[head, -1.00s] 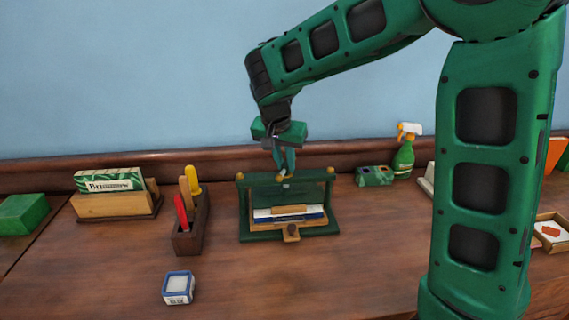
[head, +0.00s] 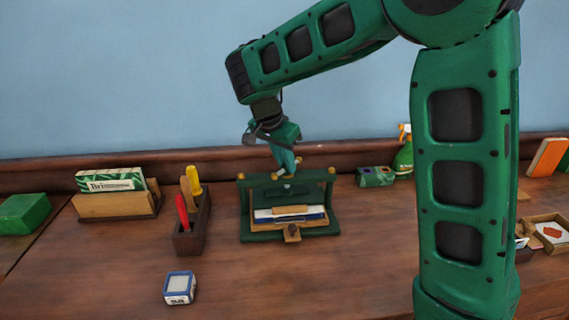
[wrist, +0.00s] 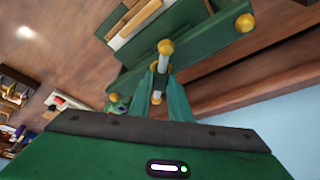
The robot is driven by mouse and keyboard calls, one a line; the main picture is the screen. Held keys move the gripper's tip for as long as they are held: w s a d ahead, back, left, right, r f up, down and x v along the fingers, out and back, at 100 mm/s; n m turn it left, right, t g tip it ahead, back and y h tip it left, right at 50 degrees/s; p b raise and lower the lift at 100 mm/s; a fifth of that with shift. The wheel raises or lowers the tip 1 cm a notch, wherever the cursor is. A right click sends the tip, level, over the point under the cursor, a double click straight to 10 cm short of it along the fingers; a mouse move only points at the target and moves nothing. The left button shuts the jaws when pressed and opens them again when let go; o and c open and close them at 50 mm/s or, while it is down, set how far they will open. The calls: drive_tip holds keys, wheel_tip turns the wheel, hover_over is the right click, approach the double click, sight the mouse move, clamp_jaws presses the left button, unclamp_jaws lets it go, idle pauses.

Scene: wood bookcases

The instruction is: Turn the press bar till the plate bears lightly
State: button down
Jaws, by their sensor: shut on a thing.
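The green press (head: 246,210) with brass knobs stands on the bench, mid-picture in the head view; its frame (wrist: 215,40) crosses the top of the wrist view. The press bar (wrist: 163,62) is a pale rod with brass ball ends. My gripper (wrist: 160,84) is shut on this bar, with a finger on each side; in the head view my gripper (head: 287,173) reaches down to the top of the press. Inside the press lies a white and blue book (head: 265,216) with a small wooden piece (head: 290,210) over it. I cannot tell whether the plate touches the book.
A tool rack (head: 190,242) with red and yellow handles stands left of the press. A blue and white box (head: 179,287) lies in front. A wooden holder (head: 117,205), green box (head: 22,213) and spray bottle (head: 403,160) stand farther off.

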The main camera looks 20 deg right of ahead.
drive_tip(key=shift+a, duration=0.15)
drive_tip(key=c, duration=1.6)
unclamp_jaws()
drive_tip(key=shift+c, duration=0.2)
drive_tip(key=v, duration=1)
drive_tip(key=shift+r, duration=0.4)
